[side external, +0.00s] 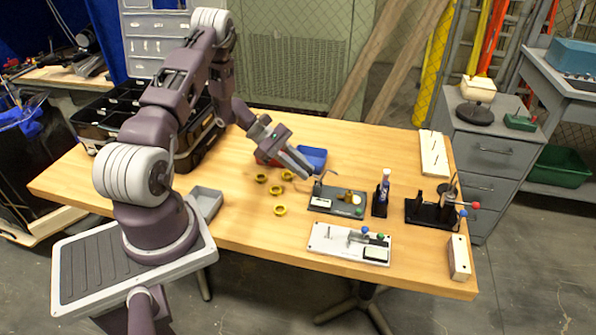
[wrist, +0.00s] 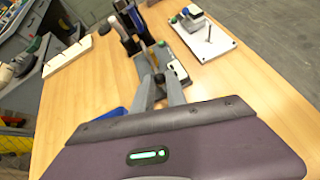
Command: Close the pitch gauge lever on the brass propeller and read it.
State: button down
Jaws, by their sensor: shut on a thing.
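The pitch gauge (side external: 325,208) is a dark grey plate with a white readout on its left and a green spot at its right. The brass propeller (side external: 351,197) sits on it. A thin upright lever (side external: 318,186) rises from its left part. My gripper (side external: 307,174) reaches down to this lever from the upper left, its fingers shut on the lever's upper end. In the wrist view my fingertips (wrist: 160,80) come together in front of the gauge plate (wrist: 178,50). The readout's value is too small to read, and the propeller is not clear there.
A white plate with coloured knobs (side external: 350,243) lies in front of the gauge. A small stand with a tube (side external: 381,195) and a black fixture (side external: 435,210) stand to its right. Several brass rings (side external: 280,210) and a blue bin (side external: 313,158) lie left and behind.

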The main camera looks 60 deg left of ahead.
aim_at(321, 179)
jog(key=w+d+g+y, duration=0.1)
jog(key=r+g+y, duration=0.1)
jog(key=y, duration=0.1)
jog(key=shift+w+d+r+g, duration=0.2)
jog(key=shift+w+d+g, duration=0.15)
jog(key=shift+g, duration=0.05)
jog(key=shift+w+d+r+n+g+y, duration=0.15)
jog(key=shift+w+d+g+y, duration=0.2)
jog(key=shift+g+y, duration=0.3)
jog(key=shift+w+d+f+n+g+y, duration=0.15)
jog(key=shift+w+d+g+y, duration=0.2)
jog(key=shift+g+y, duration=0.3)
jog(key=shift+r, duration=0.1)
jog(key=c, duration=1.3)
grip_release()
jog(key=shift+c, duration=0.2)
jog(key=v, duration=0.7)
